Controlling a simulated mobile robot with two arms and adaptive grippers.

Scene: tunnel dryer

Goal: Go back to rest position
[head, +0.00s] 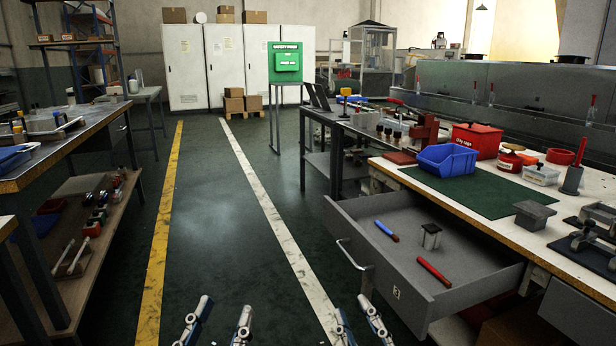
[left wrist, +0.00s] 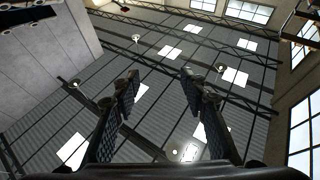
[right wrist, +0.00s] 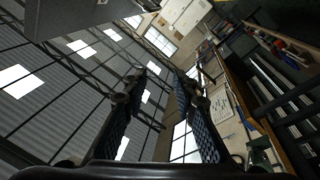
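My left gripper (head: 216,318) is at the bottom edge of the head view, over the dark green floor, its two fingers apart with nothing between them.
An open grey drawer (head: 405,215) juts out at right, holding a blue tool (head: 386,231), a red tool (head: 434,271) and a small metal block (head: 431,237). A workbench (head: 530,236) stands behind it. A left bench (head: 60,147) has a lower shelf. The aisle floor (head: 215,220) between is clear.

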